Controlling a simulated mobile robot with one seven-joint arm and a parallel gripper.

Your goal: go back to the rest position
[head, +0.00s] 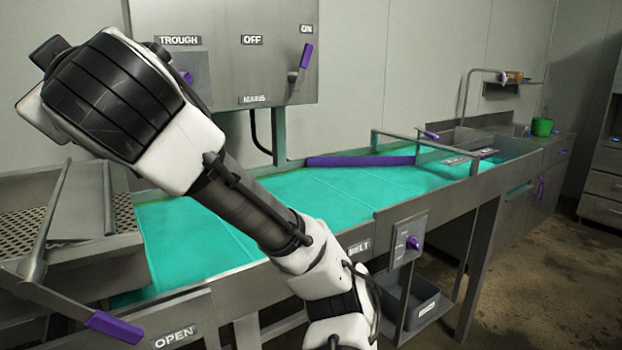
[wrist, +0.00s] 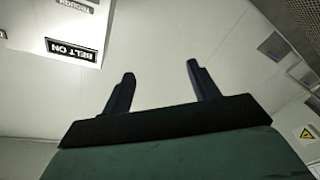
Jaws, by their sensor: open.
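My gripper (wrist: 160,75) shows in the wrist view with its two dark fingers spread apart and nothing between them. Behind the fingers is a pale, bare wall or ceiling surface. In the head view my arm rises from the bottom middle to the upper left, in front of the teal belt. The fingers cannot be made out in the head view.
A teal belt (head: 340,190) with a purple bar (head: 360,161) runs across the bench. A grey mains box (head: 225,60) with a purple-handled lever (head: 304,58) hangs behind. A purple-tipped OPEN lever (head: 115,327) is at lower left. A belt switch (head: 412,242) is on the front. Floor is clear at right.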

